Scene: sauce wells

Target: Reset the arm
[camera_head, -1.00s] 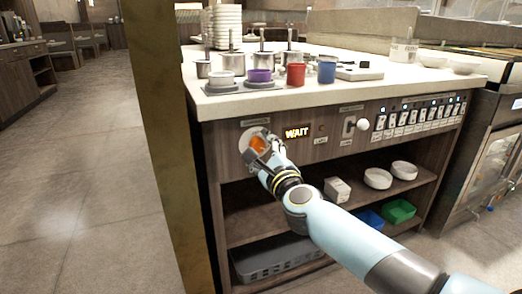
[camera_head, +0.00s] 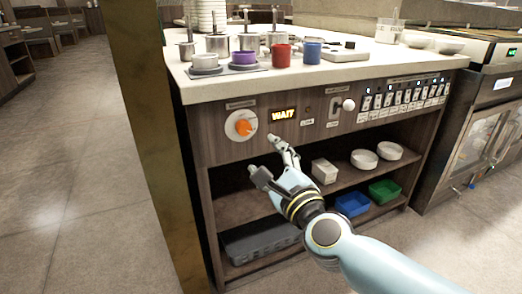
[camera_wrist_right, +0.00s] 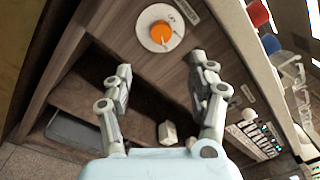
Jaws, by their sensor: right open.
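My right gripper (camera_head: 262,157) is open and empty in front of the counter, below and a little right of the orange dial. It also shows in the right wrist view (camera_wrist_right: 160,82), with its two fingers wide apart. The orange dial (camera_head: 243,127) sits on a round white plate on the counter's front panel. In the right wrist view the dial (camera_wrist_right: 161,32) is beyond the fingertips and clear of them. My left gripper is in neither view.
A lit "WAIT" display (camera_head: 284,114) is right of the dial, then a white-knobbed lever (camera_head: 348,105) and a row of switches (camera_head: 405,95). Purple (camera_head: 243,58), red (camera_head: 282,55) and blue (camera_head: 312,53) containers stand on the counter. Open shelves below hold white bowls (camera_head: 364,159) and bins.

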